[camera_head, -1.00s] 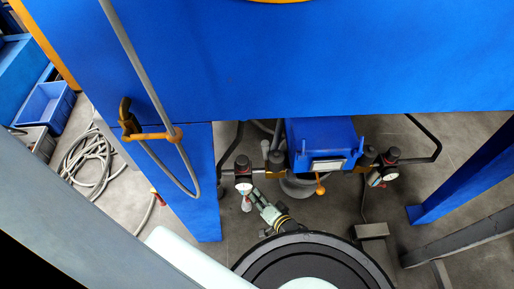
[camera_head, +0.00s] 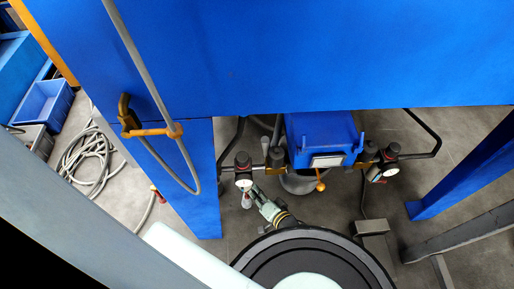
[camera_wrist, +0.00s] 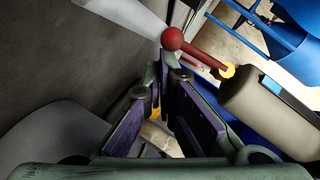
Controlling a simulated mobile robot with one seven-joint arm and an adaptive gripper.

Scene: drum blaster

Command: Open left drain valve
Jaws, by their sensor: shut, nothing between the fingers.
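In the wrist view a red ball (camera_wrist: 172,38) on a short red rod, joined to a yellow piece beside a grey cylinder, is just beyond my fingertips. It looks like a valve lever; I cannot tell whether ball and fingers touch. My gripper (camera_wrist: 168,78) shows purple finger pads that converge, with nothing held between them. The left drain valve cannot be made out clearly there.
The blue cabinet (camera_head: 320,60) hangs above my arm, with a blue leg (camera_head: 195,190) to the left. A blue box (camera_head: 320,138) with an orange-tipped lever (camera_head: 320,187) is right of my gripper. A coiled hose (camera_head: 90,160) lies on the floor at left.

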